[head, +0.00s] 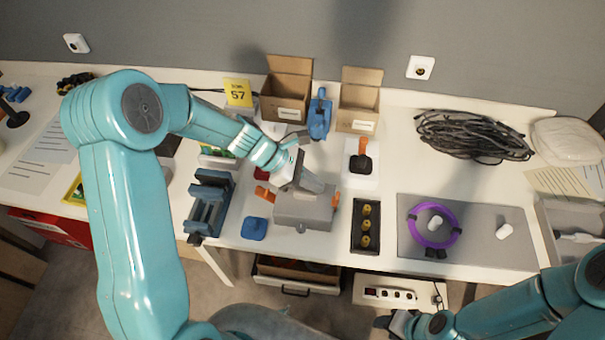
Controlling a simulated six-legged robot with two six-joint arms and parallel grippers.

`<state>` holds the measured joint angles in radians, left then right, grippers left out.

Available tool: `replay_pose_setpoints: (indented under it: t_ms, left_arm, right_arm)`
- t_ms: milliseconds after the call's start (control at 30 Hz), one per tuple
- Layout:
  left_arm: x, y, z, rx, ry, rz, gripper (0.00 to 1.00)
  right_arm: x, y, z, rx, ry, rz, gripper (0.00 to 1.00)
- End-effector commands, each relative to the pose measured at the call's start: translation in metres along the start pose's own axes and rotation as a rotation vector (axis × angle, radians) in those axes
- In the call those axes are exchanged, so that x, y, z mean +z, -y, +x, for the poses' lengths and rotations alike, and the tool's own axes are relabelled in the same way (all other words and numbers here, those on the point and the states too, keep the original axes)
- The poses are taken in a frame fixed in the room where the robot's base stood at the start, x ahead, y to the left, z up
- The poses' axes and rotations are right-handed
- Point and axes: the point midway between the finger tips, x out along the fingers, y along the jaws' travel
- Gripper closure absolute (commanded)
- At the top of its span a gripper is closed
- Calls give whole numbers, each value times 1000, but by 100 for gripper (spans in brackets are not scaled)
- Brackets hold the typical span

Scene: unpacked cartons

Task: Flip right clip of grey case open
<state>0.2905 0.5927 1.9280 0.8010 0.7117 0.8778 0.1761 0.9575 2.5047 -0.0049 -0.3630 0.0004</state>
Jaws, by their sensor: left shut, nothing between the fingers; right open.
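The grey case (300,215) sits on the table near the front edge, left of the middle. Its right clip (336,200) is orange and shows at the case's right side; I cannot tell whether it is flipped open. An orange left clip (264,193) sticks out at the left side. My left gripper (308,184) is shut and empty, over the top of the case. It hides part of the case's lid, and I cannot tell whether it touches it. My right gripper (390,321) is open, low in the picture, in front of the table and well away from the case.
A dark tray with yellow pieces (351,227) stands close right of the case. A blue rack (208,203) and a blue block (255,229) are on its left. An orange-handled joystick (361,160) and open cartons (358,107) stand behind. A purple ring (410,233) lies on a grey mat (480,220).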

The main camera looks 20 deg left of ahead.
Motion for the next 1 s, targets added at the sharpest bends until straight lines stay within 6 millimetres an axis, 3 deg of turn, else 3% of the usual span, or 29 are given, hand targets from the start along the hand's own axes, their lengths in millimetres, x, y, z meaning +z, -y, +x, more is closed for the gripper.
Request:
replay_pose_setpoints:
  t_ms: [100, 300, 700, 1000]
  left_arm:
    - [0, 0, 20, -3, 0, 0, 100]
    - [0, -1, 37, -1, 0, 2, 100]
    - [1, -1, 38, 0, -1, 1, 100]
    - [6, -1, 40, 0, -54, 1, 100]
  right_arm:
    - [0, 0, 0, 0, 0, 0, 57]
    - [0, 0, 0, 0, 0, 0, 57]
    - [0, 0, -1, 0, 0, 0, 57]
    - [0, 4, -12, 0, 0, 0, 57]
